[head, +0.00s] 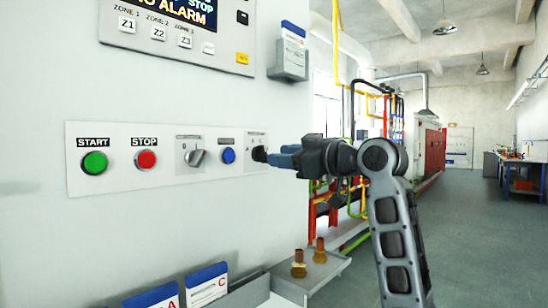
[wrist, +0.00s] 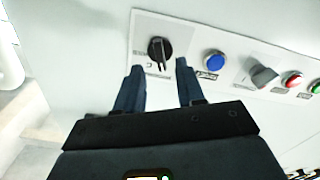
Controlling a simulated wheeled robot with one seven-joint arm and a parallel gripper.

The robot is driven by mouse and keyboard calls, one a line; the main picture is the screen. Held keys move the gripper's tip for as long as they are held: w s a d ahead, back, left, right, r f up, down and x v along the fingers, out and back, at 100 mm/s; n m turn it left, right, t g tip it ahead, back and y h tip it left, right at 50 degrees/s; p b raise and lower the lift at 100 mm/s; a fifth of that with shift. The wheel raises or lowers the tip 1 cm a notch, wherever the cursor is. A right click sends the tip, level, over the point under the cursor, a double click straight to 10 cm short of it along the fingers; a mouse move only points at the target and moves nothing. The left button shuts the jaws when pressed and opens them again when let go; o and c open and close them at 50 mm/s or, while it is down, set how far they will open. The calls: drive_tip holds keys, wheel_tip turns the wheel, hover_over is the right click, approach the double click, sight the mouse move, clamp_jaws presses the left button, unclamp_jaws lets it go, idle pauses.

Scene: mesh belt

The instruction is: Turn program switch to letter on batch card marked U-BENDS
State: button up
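The black rotary switch (wrist: 160,50), taken as the program switch, is on the right end of the control strip in the head view, mostly hidden behind my gripper (head: 277,158). In the wrist view its handle points down the picture, toward my gripper (wrist: 160,66). The two blue fingers are open, one to each side of the knob and apart from it. A letter that looks like C shows beside the knob; the others are unreadable. I cannot read U-BENDS on either.
The strip also holds a green START button (head: 94,162), a red STOP button (head: 146,159), a grey selector (head: 196,157) and a blue button (head: 228,155). A card holder (head: 289,62) is above. Brass fittings (head: 299,264) stand on a low tray. Open floor lies at right.

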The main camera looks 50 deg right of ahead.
drive_tip(key=s, duration=0.3)
drive_tip(key=shift+s, duration=0.35)
drive_tip(key=a+f+m+h+p, duration=0.1)
drive_tip(key=a+f+m, duration=0.15)
drive_tip(key=f, duration=0.55)
drive_tip(key=a+f+m+h, duration=0.15)
drive_tip(key=a+f, duration=0.25)
drive_tip(key=f, duration=0.5)
drive_tip(key=s+a+f+m+g+p, duration=0.1)
drive_tip(key=s+a+f+m, duration=0.1)
drive_tip(key=s+a+f, duration=0.4)
drive_tip(key=s+a+f+m+g, duration=0.1)
drive_tip(key=s+a+f+m, duration=0.2)
drive_tip(key=f, duration=0.5)
drive_tip(key=s+a+f+n+p, duration=0.1)
drive_tip(key=s+a+f, duration=0.2)
drive_tip(key=s, duration=0.4)
drive_tip(key=s+a+f+n, duration=0.1)
drive_tip(key=s+a+f, duration=0.1)
drive_tip(key=s+a, duration=0.3)
drive_tip(key=s+a+r+n+g+y+p, duration=0.1)
drive_tip(key=s+a+r+n+y, duration=0.1)
drive_tip(key=s, duration=1.5)
drive_tip(key=shift+a+r, duration=0.15)
